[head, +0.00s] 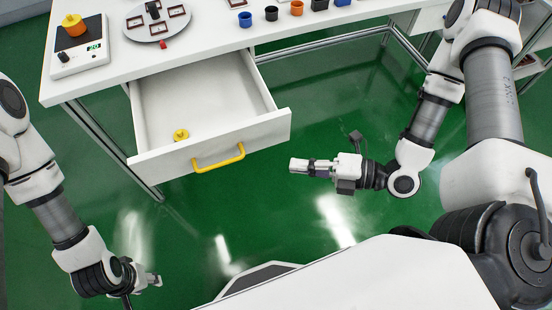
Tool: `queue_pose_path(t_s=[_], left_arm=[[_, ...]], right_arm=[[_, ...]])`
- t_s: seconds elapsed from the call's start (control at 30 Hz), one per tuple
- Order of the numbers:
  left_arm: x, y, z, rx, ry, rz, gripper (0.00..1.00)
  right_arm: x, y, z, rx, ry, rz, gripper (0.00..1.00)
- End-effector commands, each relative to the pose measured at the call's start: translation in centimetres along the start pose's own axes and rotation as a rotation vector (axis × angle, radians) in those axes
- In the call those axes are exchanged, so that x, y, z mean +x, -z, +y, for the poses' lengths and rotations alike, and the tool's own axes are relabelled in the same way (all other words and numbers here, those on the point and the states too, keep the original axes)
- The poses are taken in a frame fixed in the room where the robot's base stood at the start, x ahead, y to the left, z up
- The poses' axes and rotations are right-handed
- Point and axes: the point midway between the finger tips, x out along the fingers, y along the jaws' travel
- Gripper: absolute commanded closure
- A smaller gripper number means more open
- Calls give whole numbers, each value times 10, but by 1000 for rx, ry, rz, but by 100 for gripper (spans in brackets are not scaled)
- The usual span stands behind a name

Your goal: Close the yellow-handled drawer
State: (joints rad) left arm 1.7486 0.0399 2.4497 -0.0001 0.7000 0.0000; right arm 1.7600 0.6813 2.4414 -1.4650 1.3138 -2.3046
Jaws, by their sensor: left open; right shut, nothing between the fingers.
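The white drawer (210,143) under the table is pulled open, with a yellow handle (219,159) on its front panel. A small yellow knobbed piece (181,135) lies inside, close behind the front panel. My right gripper (297,165) is shut and empty, to the right of the drawer front and apart from it, pointing left. My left gripper (156,280) is at the lower left, below and apart from the drawer; it is open, and its fingers look small from here.
The white table (190,62) carries a scale (82,58) with an orange and yellow item, a round grey plate (150,29) with small frames, and several small pots such as an orange one (297,8). Green floor lies clear before the drawer. A table leg (140,181) stands at left.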

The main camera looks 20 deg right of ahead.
Motion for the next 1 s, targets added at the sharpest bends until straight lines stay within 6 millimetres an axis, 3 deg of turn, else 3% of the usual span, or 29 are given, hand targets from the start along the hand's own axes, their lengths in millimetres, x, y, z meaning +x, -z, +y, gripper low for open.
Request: queue_pose_path(t_s=[0.03, 0.2, 0.47, 1.0], left_arm=[[45, 0, 0, 0, 0, 0, 56], [89, 0, -1, 0, 0, 1, 56], [95, 1, -1, 0, 0, 2, 56], [122, 1, -1, 0, 0, 1, 56]], right_arm=[[-8, -8, -33, -15, -73, -47, 100], [-33, -31, -70, 4, -145, -189, 100], [-27, -35, -71, 10, -146, -202, 100], [58, -51, -59, 5, -141, -197, 100]])
